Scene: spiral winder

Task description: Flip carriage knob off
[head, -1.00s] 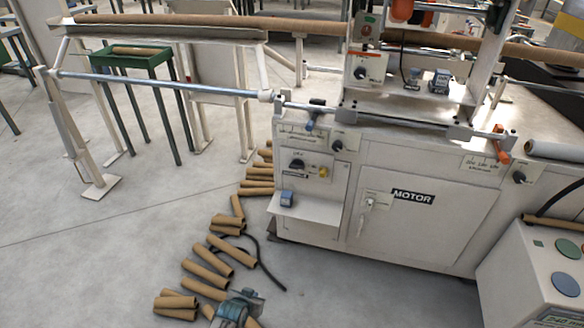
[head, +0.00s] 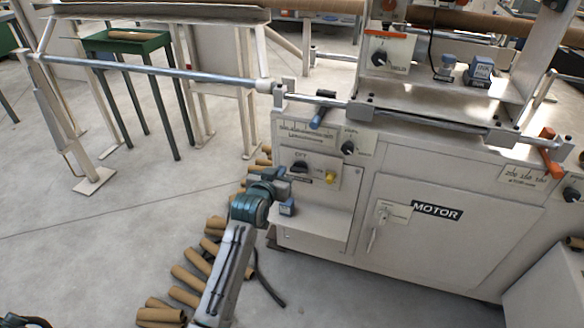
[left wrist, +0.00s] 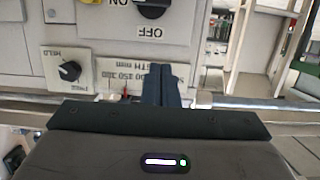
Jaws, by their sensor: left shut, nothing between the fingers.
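A black rotary knob (head: 299,167) sits on the ON/OFF plate of the white machine's left front. It shows at the top of the left wrist view (left wrist: 152,7), where the labels appear upside down. A second black knob (head: 348,147) sits up and right of it, and another (head: 379,58) on the upper unit under an orange strip. I cannot read which one is labelled carriage. My left gripper (head: 292,179) is shut and empty, just in front of the panel below the ON/OFF knob. Contact cannot be told.
A yellow button (head: 331,177) is right of the ON/OFF knob. A small blue box (head: 287,208) stands on the shelf (head: 315,222) close below my gripper. Cardboard tubes (head: 188,277) lie on the floor.

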